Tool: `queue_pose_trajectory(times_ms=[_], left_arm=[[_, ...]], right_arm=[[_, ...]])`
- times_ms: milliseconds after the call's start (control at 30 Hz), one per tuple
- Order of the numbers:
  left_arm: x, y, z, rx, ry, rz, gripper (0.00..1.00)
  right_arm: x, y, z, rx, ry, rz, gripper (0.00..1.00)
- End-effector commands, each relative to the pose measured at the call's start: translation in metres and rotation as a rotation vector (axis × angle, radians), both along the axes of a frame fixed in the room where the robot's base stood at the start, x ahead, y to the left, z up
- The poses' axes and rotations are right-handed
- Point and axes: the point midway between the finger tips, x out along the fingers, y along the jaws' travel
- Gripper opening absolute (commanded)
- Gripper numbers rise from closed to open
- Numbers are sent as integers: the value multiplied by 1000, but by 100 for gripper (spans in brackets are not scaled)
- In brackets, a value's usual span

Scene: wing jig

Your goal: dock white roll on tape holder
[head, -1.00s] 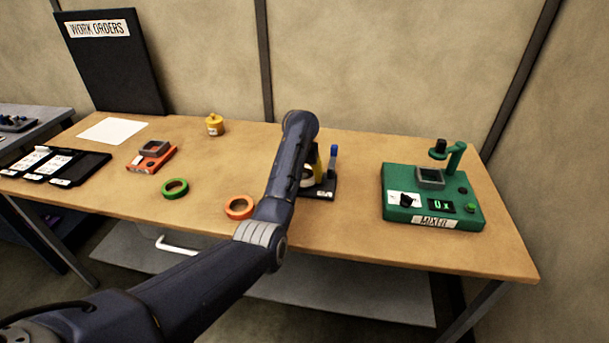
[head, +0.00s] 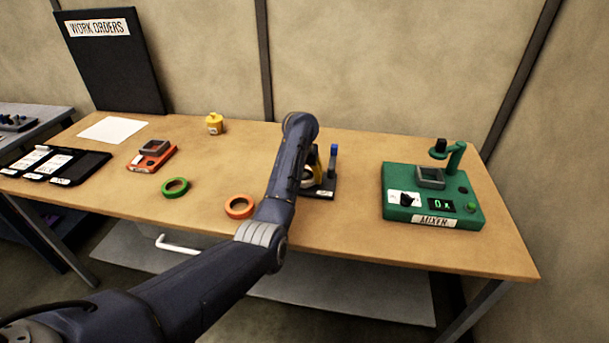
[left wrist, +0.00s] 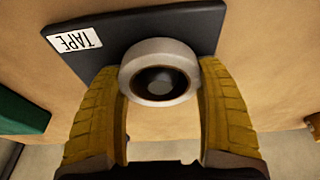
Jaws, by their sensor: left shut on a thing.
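The white roll (left wrist: 160,54) is between the yellow fingers of my left gripper (left wrist: 164,78) in the left wrist view. The gripper is shut on its sides. The roll is over the dark base of the tape holder (left wrist: 205,28), which has a TAPE label. A round grey shape shows inside the roll's dark hole; I cannot tell how far the roll sits down around it. In the head view, my arm partly hides the roll and the gripper (head: 315,170). The holder (head: 326,192) shows to the right, with a blue-topped post (head: 333,165). My right gripper is not in view.
An orange roll (head: 229,206) and a green roll (head: 164,189) lie to the left on the table. A green mixer (head: 400,218) stands to the right. An orange device (head: 140,164) and a yellow pot (head: 215,126) are farther left. Bare table lies between holder and mixer.

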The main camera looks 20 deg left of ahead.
Motion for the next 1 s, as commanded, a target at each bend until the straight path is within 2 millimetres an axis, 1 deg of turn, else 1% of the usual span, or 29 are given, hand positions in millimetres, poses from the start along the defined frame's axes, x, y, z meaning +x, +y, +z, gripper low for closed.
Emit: queue_pose_trajectory(times_ms=[200,233,300,333,633,1000], left_arm=[[0,0,-4,0,0,0,42],[0,0,-4,0,0,0,74],[0,0,-4,0,0,0,82],[0,0,-4,0,0,0,85],[0,-1,-2,-1,-1,0,85],[-6,-2,22,-2,-2,0,85]], right_arm=[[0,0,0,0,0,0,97],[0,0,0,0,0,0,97],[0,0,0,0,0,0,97],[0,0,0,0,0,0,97],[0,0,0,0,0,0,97],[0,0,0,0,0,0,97]])
